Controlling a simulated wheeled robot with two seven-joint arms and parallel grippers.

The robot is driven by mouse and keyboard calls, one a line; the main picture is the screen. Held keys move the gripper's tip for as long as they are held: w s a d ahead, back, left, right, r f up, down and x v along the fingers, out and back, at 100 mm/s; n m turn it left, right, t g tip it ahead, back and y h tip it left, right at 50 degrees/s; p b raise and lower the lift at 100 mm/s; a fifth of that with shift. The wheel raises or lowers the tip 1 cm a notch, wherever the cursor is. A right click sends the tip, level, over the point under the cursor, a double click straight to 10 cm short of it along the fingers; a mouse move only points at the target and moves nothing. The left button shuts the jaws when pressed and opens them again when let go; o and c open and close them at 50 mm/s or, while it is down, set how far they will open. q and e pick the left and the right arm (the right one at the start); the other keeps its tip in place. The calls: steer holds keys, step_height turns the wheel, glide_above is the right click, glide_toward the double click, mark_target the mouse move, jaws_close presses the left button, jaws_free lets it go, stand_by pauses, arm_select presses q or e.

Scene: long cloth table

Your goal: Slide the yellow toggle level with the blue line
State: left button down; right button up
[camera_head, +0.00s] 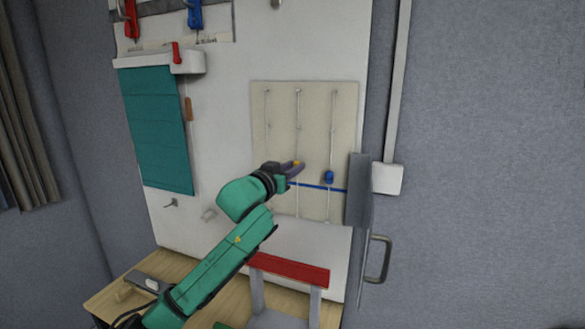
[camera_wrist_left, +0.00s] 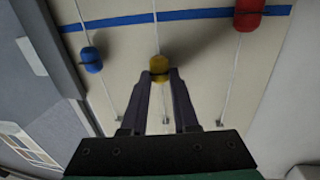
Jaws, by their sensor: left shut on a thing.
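The yellow toggle (camera_head: 296,163) is on the middle rod of a beige panel (camera_head: 282,110), a little above the blue line (camera_head: 322,186). My left gripper (camera_head: 297,169) is shut on it. In the left wrist view, which looks upside down, the yellow toggle (camera_wrist_left: 159,66) is between the fingertips (camera_wrist_left: 160,76), clearly apart from the blue line (camera_wrist_left: 185,14). The blue toggle (camera_head: 329,177) is on the right rod, just above the line. The red toggle (camera_wrist_left: 249,14) overlaps the line in the wrist view; my gripper hides it in the head view. My right gripper is not in view.
A teal cloth (camera_head: 157,130) hangs at the left of the white board. A grey plate (camera_head: 357,190) with a handle (camera_head: 378,259) is at the right. Below are a red-topped stand (camera_head: 288,270) and a wooden table (camera_head: 100,300).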

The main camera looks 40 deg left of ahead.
mark_target(300, 182)
arm_select(q)
step_height(300, 182, down, 6)
steer(key=b, duration=0.3)
steer(key=shift+r, duration=0.1)
steer(key=c, duration=0.6)
jaws_free()
steer(key=shift+c, duration=0.2)
steer(key=s+d+b, duration=0.2)
steer(key=s+b, duration=0.9)
steer(key=s, duration=0.3)
steer(key=shift+s+d+b, duration=0.25)
steer(key=shift+d+b, duration=0.05)
steer(key=shift+b, duration=0.05)
